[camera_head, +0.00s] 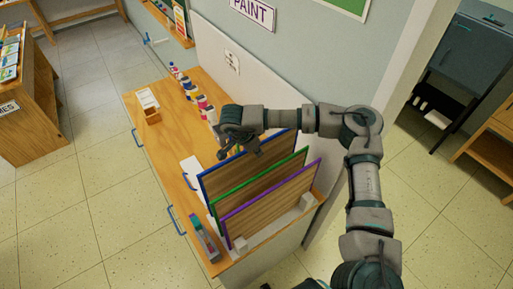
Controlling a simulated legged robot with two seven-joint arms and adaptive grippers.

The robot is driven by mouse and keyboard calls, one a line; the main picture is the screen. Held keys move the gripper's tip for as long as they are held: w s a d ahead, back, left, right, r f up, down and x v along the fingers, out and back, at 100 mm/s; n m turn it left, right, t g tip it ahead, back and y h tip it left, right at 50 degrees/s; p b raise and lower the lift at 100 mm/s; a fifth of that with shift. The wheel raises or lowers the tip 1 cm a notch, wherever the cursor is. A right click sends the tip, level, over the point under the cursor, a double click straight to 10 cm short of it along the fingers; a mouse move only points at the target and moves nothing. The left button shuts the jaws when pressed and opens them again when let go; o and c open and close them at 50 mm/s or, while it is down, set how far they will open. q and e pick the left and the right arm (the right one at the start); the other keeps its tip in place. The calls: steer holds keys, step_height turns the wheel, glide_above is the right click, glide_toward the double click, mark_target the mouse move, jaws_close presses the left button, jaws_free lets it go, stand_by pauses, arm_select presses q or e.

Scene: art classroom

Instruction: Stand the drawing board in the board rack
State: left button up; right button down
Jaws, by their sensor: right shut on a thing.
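Several drawing boards with brown faces and coloured edges stand side by side on the wooden counter. The blue-edged drawing board (236,180) is at the back, with a green-edged board (258,187) and a purple-edged board (270,200) in front. My right gripper (245,151) is at the top edge of the blue-edged board and shut on it. The board rack (240,246) shows as pale blocks at the lower ends of the boards; most of it is hidden. I cannot tell whether the blue-edged board's bottom edge is seated. My left gripper is out of view.
The wooden counter (168,143) holds paint bottles (203,103), a small wooden box (150,115) and a grey box-like item (204,240) near the front corner. A white wall panel (260,85) rises behind it. A wooden shelf unit (30,110) stands at left, with clear floor between.

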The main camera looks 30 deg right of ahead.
steer(key=shift+f+b, duration=2.1)
steer(key=shift+f, duration=1.1)
steer(key=c, duration=0.8)
jaws_free()
steer(key=shift+r, duration=0.1)
step_height(320, 180, up, 7)
steer(key=p, duration=0.4)
glide_above(257, 161)
steer(key=shift+w+r, duration=0.15)
